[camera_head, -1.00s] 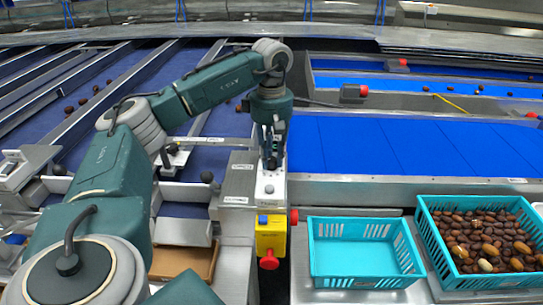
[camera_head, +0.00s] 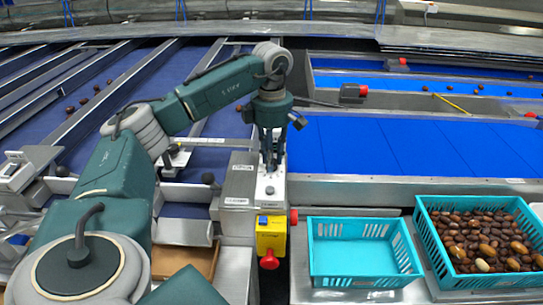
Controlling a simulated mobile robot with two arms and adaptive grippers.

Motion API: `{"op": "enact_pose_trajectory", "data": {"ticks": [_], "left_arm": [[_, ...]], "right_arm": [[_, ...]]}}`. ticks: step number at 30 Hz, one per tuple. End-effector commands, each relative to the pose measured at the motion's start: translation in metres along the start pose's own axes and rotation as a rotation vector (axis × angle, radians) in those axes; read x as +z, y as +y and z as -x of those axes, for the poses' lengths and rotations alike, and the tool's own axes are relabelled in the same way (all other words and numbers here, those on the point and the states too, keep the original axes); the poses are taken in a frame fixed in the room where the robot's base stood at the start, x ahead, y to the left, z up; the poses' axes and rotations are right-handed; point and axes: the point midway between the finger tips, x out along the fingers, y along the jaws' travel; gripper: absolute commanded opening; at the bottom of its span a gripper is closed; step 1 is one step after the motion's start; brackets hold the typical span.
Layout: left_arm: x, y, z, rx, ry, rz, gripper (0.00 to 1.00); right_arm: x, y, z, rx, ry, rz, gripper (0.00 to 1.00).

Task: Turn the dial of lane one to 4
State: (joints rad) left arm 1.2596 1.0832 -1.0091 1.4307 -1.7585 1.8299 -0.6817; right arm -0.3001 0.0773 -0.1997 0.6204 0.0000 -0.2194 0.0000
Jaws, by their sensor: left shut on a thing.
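My left gripper (camera_head: 270,160) points down over the narrow grey metal control panel (camera_head: 270,200) between the lanes and the blue belt. It is shut on the dial, which is mostly hidden between its fingers. The dial's number marks are too small and too covered to read. A small round silver button shows on the panel just in front of the gripper. My right gripper is not in view.
A yellow box (camera_head: 271,235) with a red knob hangs below the panel. An empty turquoise crate (camera_head: 318,283) stands right of it, beside a turquoise crate (camera_head: 436,275) full of dates. Lanes with dividers lie left; a wide blue belt (camera_head: 380,145) lies right.

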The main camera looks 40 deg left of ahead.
Motion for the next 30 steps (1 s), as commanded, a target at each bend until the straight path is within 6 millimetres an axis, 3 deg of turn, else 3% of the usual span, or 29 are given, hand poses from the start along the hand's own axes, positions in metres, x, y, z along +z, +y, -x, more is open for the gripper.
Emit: {"op": "enact_pose_trajectory", "data": {"ticks": [15, 30], "left_arm": [[-0.0004, 0.001, 0.0014, 0.003, -0.001, 0.407, 0.0], [-0.0002, 0.0015, 0.0018, 0.005, -0.003, 0.531, 0.0]], "right_arm": [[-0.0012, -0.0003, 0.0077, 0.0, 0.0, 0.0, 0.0], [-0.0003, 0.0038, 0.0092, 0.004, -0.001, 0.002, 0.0]]}}
